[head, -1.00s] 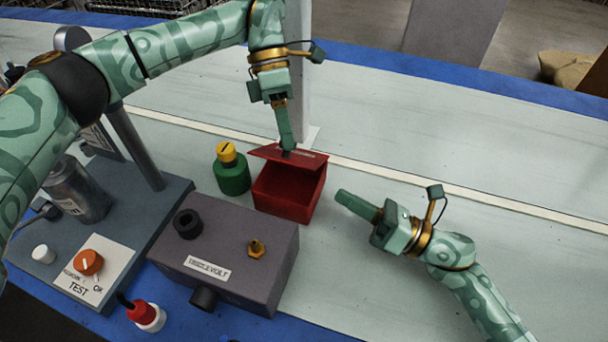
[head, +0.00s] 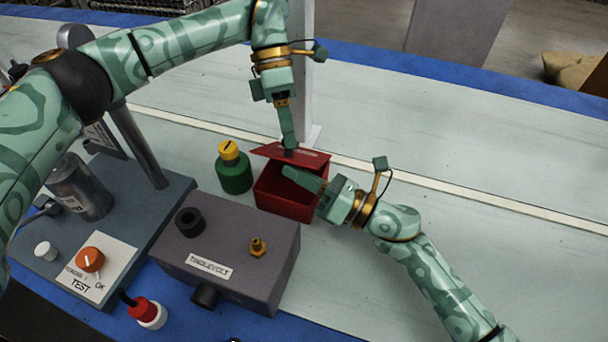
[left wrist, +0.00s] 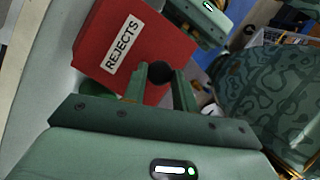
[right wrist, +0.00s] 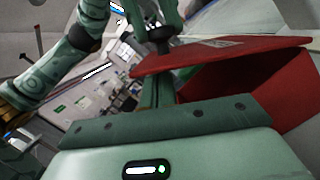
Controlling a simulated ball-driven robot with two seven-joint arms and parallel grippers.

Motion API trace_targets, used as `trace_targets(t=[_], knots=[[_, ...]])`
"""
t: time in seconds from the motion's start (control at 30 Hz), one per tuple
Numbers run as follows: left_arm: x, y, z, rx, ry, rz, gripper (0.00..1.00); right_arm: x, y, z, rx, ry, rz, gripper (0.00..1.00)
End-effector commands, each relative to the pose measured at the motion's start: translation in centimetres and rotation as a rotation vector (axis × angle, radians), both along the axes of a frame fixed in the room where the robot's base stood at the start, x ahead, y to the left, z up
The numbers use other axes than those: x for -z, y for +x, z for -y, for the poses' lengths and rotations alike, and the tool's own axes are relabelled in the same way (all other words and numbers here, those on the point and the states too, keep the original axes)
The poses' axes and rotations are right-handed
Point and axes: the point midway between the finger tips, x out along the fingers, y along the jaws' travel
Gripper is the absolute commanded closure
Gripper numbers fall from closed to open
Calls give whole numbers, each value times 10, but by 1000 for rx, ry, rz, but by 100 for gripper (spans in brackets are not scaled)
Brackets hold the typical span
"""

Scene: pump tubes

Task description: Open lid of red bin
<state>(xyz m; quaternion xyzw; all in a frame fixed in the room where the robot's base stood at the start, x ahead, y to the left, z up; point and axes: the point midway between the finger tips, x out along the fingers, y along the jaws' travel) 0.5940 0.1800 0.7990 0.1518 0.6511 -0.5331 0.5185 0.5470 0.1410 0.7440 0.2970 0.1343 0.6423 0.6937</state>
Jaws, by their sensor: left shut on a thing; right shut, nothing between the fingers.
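The red bin (head: 284,198) stands behind the grey box, and its red lid (head: 314,158) is partly raised and tilted. My left gripper (head: 289,147) is above the bin, shut on the black lid knob (left wrist: 159,71), which sits between its fingers in the left wrist view. That view also shows the lid's "REJECTS" label (left wrist: 122,44). My right gripper (head: 290,173) is shut and empty, its tip over the bin's opening, just under the lid's near edge. In the right wrist view the lid (right wrist: 220,55) and bin (right wrist: 250,88) are close by; contact cannot be told.
A green bottle with a yellow cap (head: 233,170) stands left of the bin. The grey box (head: 225,248) with a black socket and brass fitting is in front. A grey post (head: 300,70) rises behind the bin. The pale surface to the right is clear.

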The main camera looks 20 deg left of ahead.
Motion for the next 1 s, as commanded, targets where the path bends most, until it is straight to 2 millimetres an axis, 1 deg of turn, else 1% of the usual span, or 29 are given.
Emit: trace_targets(t=[0.13,0.3,0.5,0.53,0.57,0.6,1.0], knots=[[1,1,-1,-1,2,2,100,-2,1,0,0,1,1,100],[1,0,-1,-1,2,1,100,-15,9,0,0,3,1,100],[3,-1,0,1,4,-4,100,-17,10,1,4,8,3,100],[3,-1,0,2,4,-6,64,-18,11,1,4,8,5,100],[3,-1,0,2,3,-6,55,-18,11,1,4,8,5,100],[3,-1,0,2,3,-6,50,-18,11,1,4,8,5,100],[1,-1,0,3,1,-5,50,-17,10,0,3,7,5,100]])
